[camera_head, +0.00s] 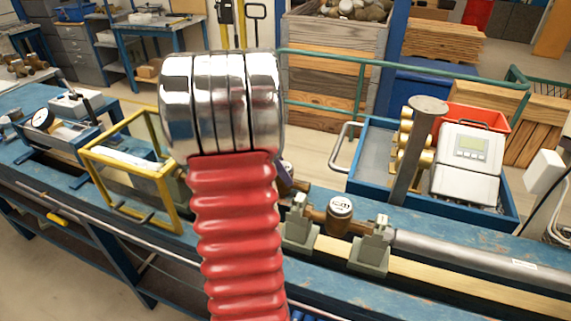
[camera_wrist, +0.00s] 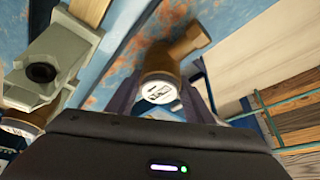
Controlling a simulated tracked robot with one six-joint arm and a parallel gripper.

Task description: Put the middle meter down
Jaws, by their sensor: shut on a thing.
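In the wrist view my gripper (camera_wrist: 163,98) is shut on a brass meter (camera_wrist: 160,88) with a white dial face and a brown pipe end. One dark finger stands on each side of it. The blue, rust-marked bench (camera_wrist: 150,22) lies beyond it; I cannot tell whether the meter touches it. In the head view my gripper and this meter are mostly hidden behind a chrome and red ribbed part in the foreground. Another brass meter (camera_head: 340,207) sits between two grey-green clamps on the bench, and part of a meter shows at the wrist view's left edge (camera_wrist: 18,128).
The grey-green clamps (camera_head: 300,228) (camera_head: 372,250) stand close to the right of my gripper. A yellow frame (camera_head: 140,170) stands on the bench to the left. A blue tray (camera_head: 368,176) with brass parts and a grey post is behind right. A grey pipe (camera_head: 465,255) runs right.

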